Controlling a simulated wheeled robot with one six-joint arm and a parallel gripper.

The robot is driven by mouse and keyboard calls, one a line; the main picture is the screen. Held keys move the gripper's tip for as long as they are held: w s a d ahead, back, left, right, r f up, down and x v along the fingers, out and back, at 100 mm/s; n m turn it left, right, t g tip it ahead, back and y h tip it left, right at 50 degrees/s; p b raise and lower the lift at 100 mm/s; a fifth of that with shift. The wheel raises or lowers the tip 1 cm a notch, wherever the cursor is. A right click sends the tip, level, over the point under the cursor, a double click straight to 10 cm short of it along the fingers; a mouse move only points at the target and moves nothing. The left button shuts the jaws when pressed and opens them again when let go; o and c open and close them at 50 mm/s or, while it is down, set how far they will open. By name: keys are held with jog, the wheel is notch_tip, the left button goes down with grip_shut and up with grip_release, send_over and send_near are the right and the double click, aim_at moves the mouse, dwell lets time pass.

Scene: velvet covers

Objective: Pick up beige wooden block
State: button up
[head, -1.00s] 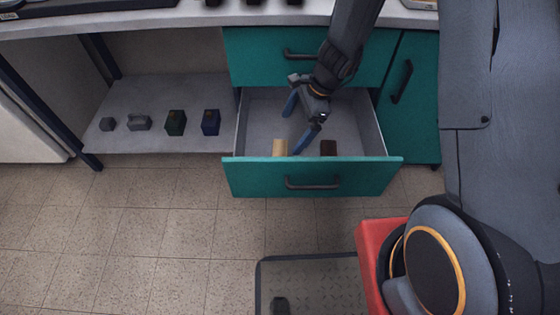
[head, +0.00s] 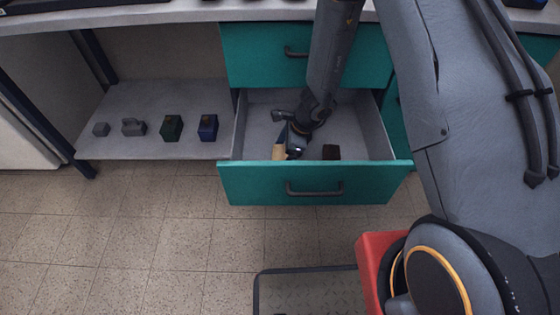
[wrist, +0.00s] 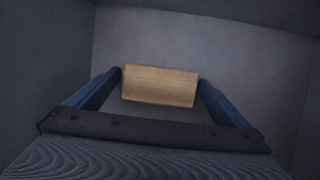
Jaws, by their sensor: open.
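The beige wooden block (head: 279,153) lies in the open teal drawer (head: 315,184), near its front wall. It also shows in the wrist view (wrist: 160,86), lying between the tips of the two blue fingers. My gripper (head: 288,148) is down inside the drawer at the block and partly hides it in the head view. In the wrist view my gripper (wrist: 161,90) is open, with one finger at each end of the block. I cannot tell whether the fingers touch it.
A dark brown block (head: 331,152) lies to the right in the same drawer. The drawer's walls stand close around my gripper. A low shelf (head: 150,149) at left holds a green block (head: 172,128), a blue block (head: 208,127) and small grey objects.

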jog(key=c, duration=1)
